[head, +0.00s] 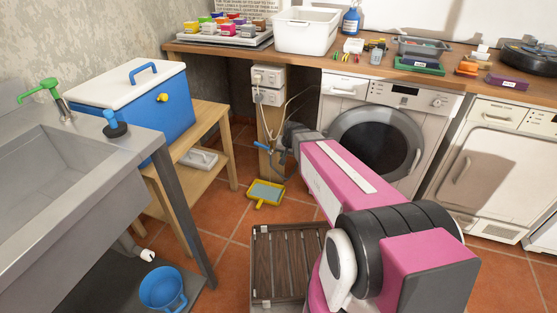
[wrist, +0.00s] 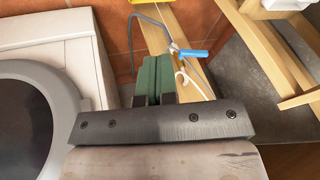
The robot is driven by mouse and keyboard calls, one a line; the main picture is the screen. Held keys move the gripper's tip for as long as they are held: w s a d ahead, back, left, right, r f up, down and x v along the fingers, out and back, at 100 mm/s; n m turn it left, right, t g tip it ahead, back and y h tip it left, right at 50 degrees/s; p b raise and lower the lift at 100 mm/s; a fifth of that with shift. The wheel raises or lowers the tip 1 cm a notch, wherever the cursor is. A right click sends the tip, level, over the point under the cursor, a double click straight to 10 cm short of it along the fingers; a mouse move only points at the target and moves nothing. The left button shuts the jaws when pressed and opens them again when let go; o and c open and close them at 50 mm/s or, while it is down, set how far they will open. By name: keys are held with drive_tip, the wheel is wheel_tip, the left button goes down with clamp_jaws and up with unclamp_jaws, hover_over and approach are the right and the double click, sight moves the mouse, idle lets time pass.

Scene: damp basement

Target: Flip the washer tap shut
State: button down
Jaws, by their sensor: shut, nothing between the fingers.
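The washer tap has a blue lever (head: 261,147) and sits on the wooden post between the cooler table and the washing machine. In the wrist view the blue lever (wrist: 194,53) points sideways to the right from a metal body, with a grey hose curving away to the left. My gripper (wrist: 155,60) is shut and empty, its two green finger pads pressed together. In the wrist view its fingertips lie left of the tap, apart from the lever in the picture. In the head view my pink arm reaches to the tap and its wrist partly hides the area around it.
The washing machine (head: 378,128) stands close to the right of the tap. A wooden table (head: 208,124) with a blue cooler (head: 140,103) stands to the left. A yellow tray (head: 265,194) and a slatted wooden platform (head: 286,262) lie on the tiled floor. White sockets and loose cables hang above the tap.

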drive_tip(key=shift+s+a+r, duration=0.15)
drive_tip(key=shift+s, duration=1.1)
drive_tip(key=shift+g, duration=0.3)
